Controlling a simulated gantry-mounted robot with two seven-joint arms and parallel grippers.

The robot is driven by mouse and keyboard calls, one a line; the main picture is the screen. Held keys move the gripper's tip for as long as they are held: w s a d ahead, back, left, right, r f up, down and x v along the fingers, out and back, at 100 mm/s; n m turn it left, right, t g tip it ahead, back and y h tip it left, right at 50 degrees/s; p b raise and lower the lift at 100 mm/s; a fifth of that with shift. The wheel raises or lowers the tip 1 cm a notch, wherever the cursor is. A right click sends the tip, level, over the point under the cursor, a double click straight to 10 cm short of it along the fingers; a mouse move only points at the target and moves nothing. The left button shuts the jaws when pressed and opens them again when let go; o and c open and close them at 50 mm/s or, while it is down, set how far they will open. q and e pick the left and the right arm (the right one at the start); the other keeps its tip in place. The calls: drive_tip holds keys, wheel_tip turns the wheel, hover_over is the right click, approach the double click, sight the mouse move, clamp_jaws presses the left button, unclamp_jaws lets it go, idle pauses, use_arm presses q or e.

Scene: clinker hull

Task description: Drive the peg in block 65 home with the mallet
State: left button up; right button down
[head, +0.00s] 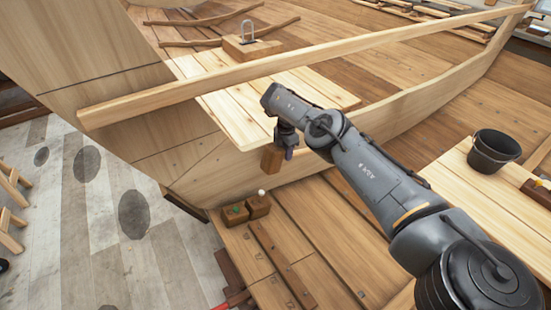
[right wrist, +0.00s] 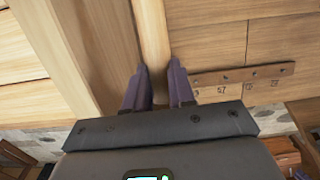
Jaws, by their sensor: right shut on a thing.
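My right gripper (head: 286,150) is shut on the mallet. In the right wrist view its two fingers (right wrist: 159,92) close on a pale round wooden handle (right wrist: 152,35). In the head view a brown wooden piece, seemingly the mallet head (head: 271,158), shows just below and left of the fingers. Two small wooden blocks sit below it on the plank staging: a right block (head: 259,207) with a pale peg top (head: 261,192) standing up, and a left block (head: 235,215) with a small green spot on top. No number is readable on either block. My left gripper is not in view.
The clinker hull's planked side (head: 225,165) and a long pale rail (head: 330,62) lie close to my right arm. A black bucket (head: 493,152) stands on a bench at right. A numbered strip (right wrist: 243,79) shows in the right wrist view. Grey floor is open at left.

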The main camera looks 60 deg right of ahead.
drive_tip(key=shift+r, duration=0.25)
drive_tip(key=shift+w+a+f+b, duration=0.1)
drive_tip(key=shift+a+f+b, duration=0.1)
drive_tip(key=shift+f+b, duration=0.4)
drive_tip(key=shift+w+a+f+b, duration=0.15)
drive_tip(key=shift+f+b, duration=0.3)
drive_tip(key=shift+f, duration=0.25)
drive_tip(key=shift+w+a+f+b, duration=0.1)
drive_tip(key=shift+a+f+b, duration=0.1)
drive_tip(key=shift+f+b, duration=0.4)
drive_tip(key=shift+f, duration=0.1)
